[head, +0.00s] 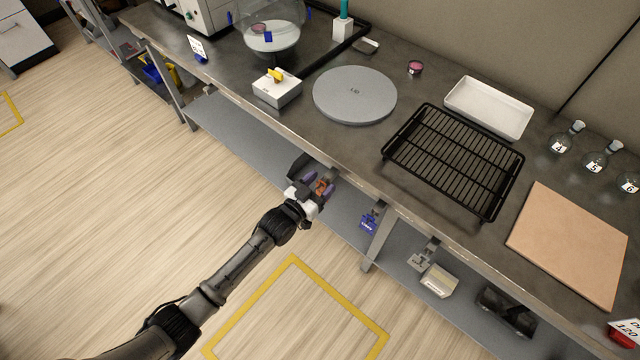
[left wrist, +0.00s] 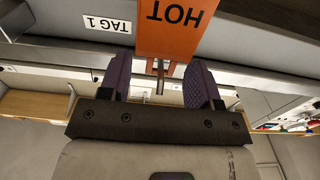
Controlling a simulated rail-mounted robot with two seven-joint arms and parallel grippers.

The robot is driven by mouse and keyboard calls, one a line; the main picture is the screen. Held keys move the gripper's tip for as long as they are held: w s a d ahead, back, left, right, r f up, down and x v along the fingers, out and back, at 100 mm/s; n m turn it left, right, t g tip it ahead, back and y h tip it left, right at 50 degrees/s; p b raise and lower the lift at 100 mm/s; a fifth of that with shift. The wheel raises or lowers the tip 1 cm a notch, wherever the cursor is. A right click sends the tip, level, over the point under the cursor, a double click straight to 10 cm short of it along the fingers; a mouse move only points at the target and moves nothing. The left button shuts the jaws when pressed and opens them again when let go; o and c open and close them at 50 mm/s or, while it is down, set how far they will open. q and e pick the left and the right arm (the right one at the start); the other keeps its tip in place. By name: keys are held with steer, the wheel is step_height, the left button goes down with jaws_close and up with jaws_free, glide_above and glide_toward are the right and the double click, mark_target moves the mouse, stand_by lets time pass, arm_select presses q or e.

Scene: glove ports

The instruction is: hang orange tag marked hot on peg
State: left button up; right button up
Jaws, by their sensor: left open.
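The orange tag marked HOT (left wrist: 172,28) fills the top middle of the left wrist view, upside down there. A grey peg (left wrist: 160,78) shows by its end nearest my gripper. The tag seems to hang on it, but I cannot see the hole clearly. My left gripper (head: 318,187) is open, at the bench's front edge. Its purple fingers (left wrist: 158,82) stand on either side of the peg, beyond the tag's end. In the head view the orange tag (head: 321,186) is a small patch between the fingers. My right gripper is not in view.
A white TAG 1 label (left wrist: 106,22) is beside the orange tag. A blue tag (head: 369,223) hangs farther right along the bench front. The bench holds a round grey lid (head: 354,95), a black rack (head: 454,158) and a white tray (head: 488,106). A lower shelf (head: 235,134) runs beneath.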

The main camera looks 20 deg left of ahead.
arm_select(q)
steer(key=shift+c, duration=0.2)
steer(key=c, duration=0.6)
steer(key=shift+o, duration=0.2)
steer(key=shift+r, duration=0.15)
steer(key=shift+r+p, duration=0.15)
steer(key=shift+p, duration=0.3)
steer(key=shift+s+a, duration=0.1)
steer(key=shift+s, duration=0.15)
steer(key=shift+s+a+p, duration=0.1)
steer(key=shift+s+p, duration=0.2)
steer(key=shift+p, duration=0.25)
steer(key=shift+s, duration=0.2)
steer(key=shift+s+a, duration=0.1)
